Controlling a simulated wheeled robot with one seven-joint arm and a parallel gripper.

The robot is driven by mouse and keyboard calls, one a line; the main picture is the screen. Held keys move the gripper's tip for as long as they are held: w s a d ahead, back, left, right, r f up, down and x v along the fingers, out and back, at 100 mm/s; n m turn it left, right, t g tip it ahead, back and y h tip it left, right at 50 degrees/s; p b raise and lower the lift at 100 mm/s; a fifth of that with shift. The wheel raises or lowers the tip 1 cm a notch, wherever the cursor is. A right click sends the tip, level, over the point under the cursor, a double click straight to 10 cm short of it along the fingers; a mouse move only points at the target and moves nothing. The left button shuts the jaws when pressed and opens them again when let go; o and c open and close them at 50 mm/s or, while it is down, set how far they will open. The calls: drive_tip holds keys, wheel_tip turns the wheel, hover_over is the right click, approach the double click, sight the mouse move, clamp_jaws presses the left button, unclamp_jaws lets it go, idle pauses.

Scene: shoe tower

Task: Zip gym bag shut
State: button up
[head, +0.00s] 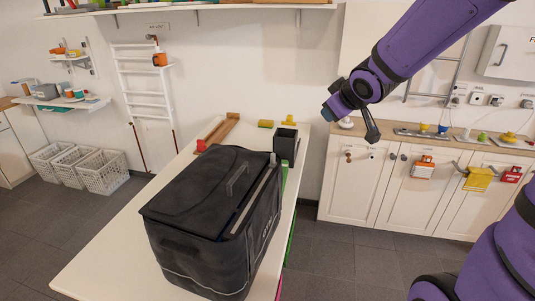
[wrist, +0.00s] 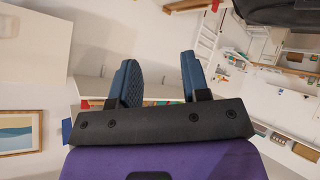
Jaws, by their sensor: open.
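The black gym bag (head: 212,215) stands upright on the white table. Its dark lid panel lies over the top, with a grey handle-like bar (head: 237,180) on it. A light strip runs along the top right edge beside a dark band; I cannot make out the zip pull or how far the zip is closed. My gripper (head: 332,112) is in the air, to the right of the bag and higher in the picture, apart from it. In the wrist view my gripper (wrist: 160,78) has its two blue-padded fingers spread with nothing between them. A dark shape, likely the bag, shows at that view's top right.
A dark open box (head: 286,146) stands behind the bag on the white table (head: 105,250). Yellow blocks (head: 266,124) and a red piece (head: 201,145) lie near it. A counter (head: 470,142) with cabinets is at the right. White baskets (head: 103,172) sit on the floor at left.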

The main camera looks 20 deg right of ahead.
drive_tip(key=w+a+f+n+y, duration=0.2)
drive_tip(key=w+f+n+y, duration=0.25)
drive_tip(key=w+f, duration=0.45)
drive_tip(key=n+y, duration=0.1)
drive_tip(key=y, duration=1)
approach(275, 155)
drive_tip(key=x, duration=1.2)
drive_tip(key=shift+w+a, duration=0.15)
drive_tip(key=shift+w, duration=0.2)
drive_tip(key=shift+c, duration=0.4)
clamp_jaws()
